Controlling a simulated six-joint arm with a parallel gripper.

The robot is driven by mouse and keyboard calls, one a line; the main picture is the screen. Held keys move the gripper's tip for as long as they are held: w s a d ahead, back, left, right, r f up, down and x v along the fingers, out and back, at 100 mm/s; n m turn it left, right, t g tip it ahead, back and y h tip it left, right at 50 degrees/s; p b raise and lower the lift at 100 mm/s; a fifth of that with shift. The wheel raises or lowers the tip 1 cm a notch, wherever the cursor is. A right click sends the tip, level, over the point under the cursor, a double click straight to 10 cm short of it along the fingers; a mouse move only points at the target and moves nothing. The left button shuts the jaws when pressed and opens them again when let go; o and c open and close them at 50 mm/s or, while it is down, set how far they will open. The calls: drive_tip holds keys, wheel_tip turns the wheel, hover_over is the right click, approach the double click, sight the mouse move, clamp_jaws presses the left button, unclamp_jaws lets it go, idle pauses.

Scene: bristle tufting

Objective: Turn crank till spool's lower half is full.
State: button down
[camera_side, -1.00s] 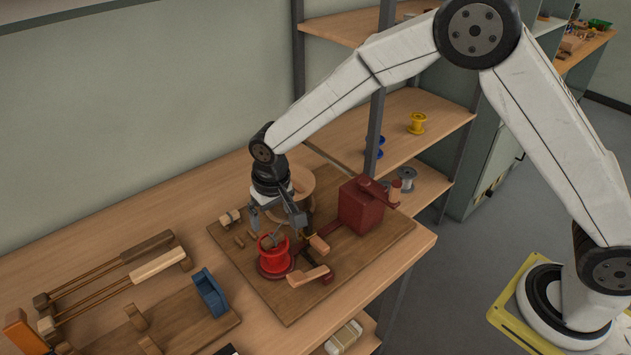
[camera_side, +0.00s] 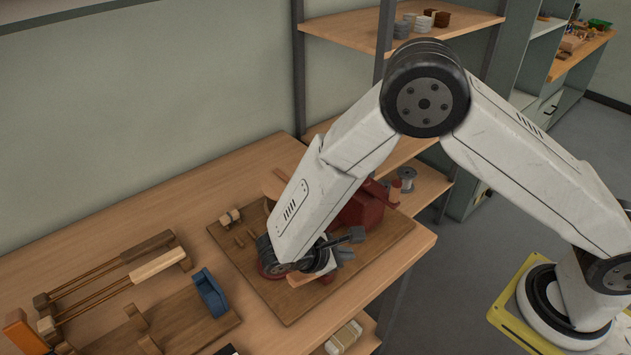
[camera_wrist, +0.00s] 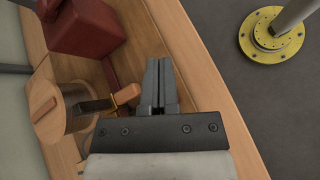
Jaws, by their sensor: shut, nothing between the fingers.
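My gripper (camera_side: 346,253) is low over the front of the brown board, pointing right in the side view. In the wrist view my gripper's fingers (camera_wrist: 158,62) are together and empty. The red spool is hidden behind my arm in the side view. Only part of its dark red base (camera_side: 266,270) shows there. A wooden grip (camera_side: 300,281) shows just below my wrist; I cannot tell whether they touch. How full the spool is cannot be seen.
A dark red box (camera_wrist: 82,24) and a round wooden drum (camera_wrist: 60,108) stand on the board (camera_side: 291,312). A blue tool (camera_side: 209,293) and long wooden tools (camera_side: 160,262) lie to the left. The bench's front edge is close. A shelf rack stands behind on the right.

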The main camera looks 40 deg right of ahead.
sight(394, 195)
drive_tip(key=r+n+t+h, duration=0.1)
drive_tip(key=n+t+h, duration=0.1)
drive_tip(key=n, duration=0.1)
drive_tip(key=s+d+r+n+t+h, duration=0.1)
drive_tip(key=n+t+h, duration=0.1)
drive_tip(key=n, duration=0.1)
drive_tip(key=r+n+t+h, duration=0.1)
drive_tip(key=n+t+h, duration=0.1)
drive_tip(key=n, duration=0.1)
drive_tip(key=shift+s+d+r+h, duration=0.15)
drive_tip(key=shift+s+r+h, duration=0.1)
drive_tip(key=shift+s+h, duration=0.15)
drive_tip(key=x, duration=1.4)
drive_tip(key=shift+w, duration=0.15)
drive_tip(key=shift+d+n+t, duration=0.1)
drive_tip(key=shift+n+t, duration=0.2)
drive_tip(key=shift+t, duration=0.1)
